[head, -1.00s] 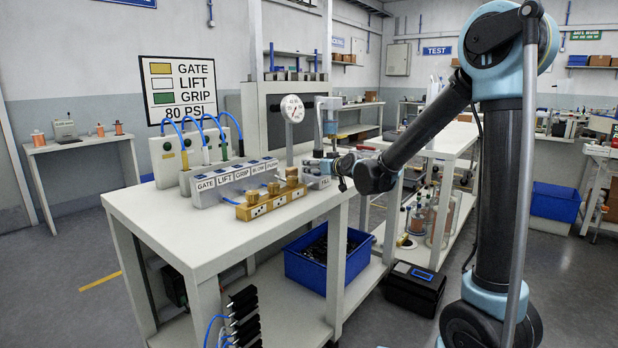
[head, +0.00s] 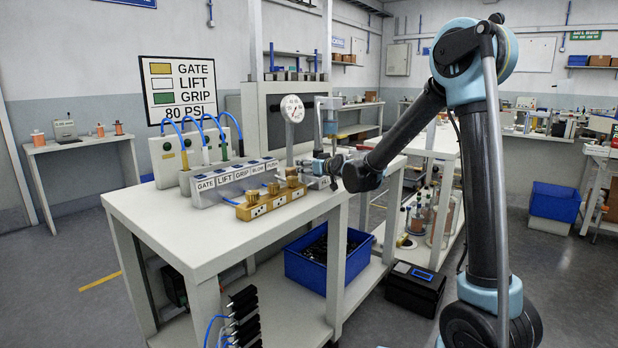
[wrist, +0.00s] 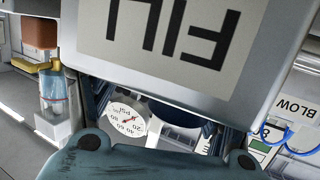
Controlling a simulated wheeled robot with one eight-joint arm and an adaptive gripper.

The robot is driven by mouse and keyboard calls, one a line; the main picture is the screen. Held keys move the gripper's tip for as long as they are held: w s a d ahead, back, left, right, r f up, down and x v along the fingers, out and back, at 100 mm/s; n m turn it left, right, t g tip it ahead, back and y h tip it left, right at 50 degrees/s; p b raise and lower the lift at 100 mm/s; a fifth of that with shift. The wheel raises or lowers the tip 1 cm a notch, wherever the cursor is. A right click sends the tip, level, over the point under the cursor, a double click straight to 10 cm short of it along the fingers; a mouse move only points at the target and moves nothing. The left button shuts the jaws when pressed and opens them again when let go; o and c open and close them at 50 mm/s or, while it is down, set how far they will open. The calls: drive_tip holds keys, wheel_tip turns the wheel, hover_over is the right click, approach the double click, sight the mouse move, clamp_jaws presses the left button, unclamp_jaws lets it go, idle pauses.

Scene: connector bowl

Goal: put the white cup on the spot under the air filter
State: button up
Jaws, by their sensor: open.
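My gripper (head: 320,167) is open at the right end of the white bench, low behind the yellow block and beside a box. In the wrist view, an upside-down FILL label (wrist: 165,32) on a pale box fills the top, very close to the camera. What appears to be the air filter, a clear bluish bowl under a white head, stands right of the gauge in the head view (head: 329,127) and at left in the wrist view (wrist: 54,92). I cannot make out the white cup for certain; a pale round shape behind the fingers is partly hidden. The spot is not distinguishable.
The dial gauge (head: 292,108) stands close behind my gripper. The labelled valve block (head: 232,183) and yellow block (head: 270,203) are to its left, with blue hoses. The front of the bench top (head: 185,235) is clear. A blue bin (head: 325,268) sits on the lower shelf.

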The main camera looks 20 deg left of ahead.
drive_tip(key=c, duration=1.1)
drive_tip(key=shift+c, duration=0.2)
